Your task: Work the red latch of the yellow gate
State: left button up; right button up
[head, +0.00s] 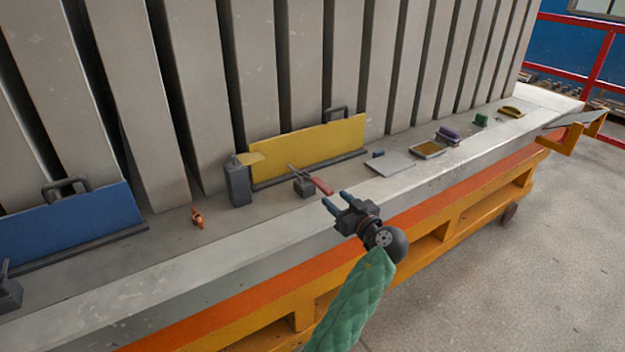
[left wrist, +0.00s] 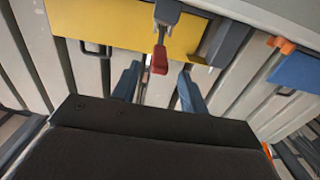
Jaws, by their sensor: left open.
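The yellow gate (head: 312,146) is an upright panel with a dark handle on top, standing against the grey slabs. The red latch (head: 322,186) is a short red grip on a dark base in front of the gate. In the left wrist view the red latch (left wrist: 159,60) hangs from its dark mount, with the yellow gate (left wrist: 118,22) behind it. My left gripper (head: 336,198) is open and empty, just in front of the red grip. In the left wrist view the grip appears between and slightly beyond the fingertips (left wrist: 159,72); contact is not visible. My right gripper is out of view.
A dark post (head: 238,184) stands at the gate's left end. A blue gate (head: 70,228) and small orange object (head: 197,217) are further left. A flat grey plate (head: 390,164), tray (head: 429,149) and purple item (head: 448,134) lie right along the ledge.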

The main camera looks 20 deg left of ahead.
aim_at(315, 180)
pick_arm(q)
jog(key=shift+w+a, duration=0.2)
jog(key=shift+a, duration=0.1)
jog(key=shift+w+a+r, duration=0.15)
jog(key=shift+r, duration=0.05)
jog(key=p+x, duration=0.1)
jog(key=x, duration=0.4)
jog(key=shift+p, duration=0.35)
jog(key=shift+w+a, duration=0.35)
jog(key=shift+a, duration=0.1)
jog(key=shift+w+a+f, duration=0.1)
jog(key=shift+w+a, duration=0.1)
jog(key=shift+a, duration=0.05)
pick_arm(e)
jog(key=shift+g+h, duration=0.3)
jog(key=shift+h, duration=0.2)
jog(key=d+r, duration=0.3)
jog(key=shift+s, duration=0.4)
pick_arm(q)
grip_shut()
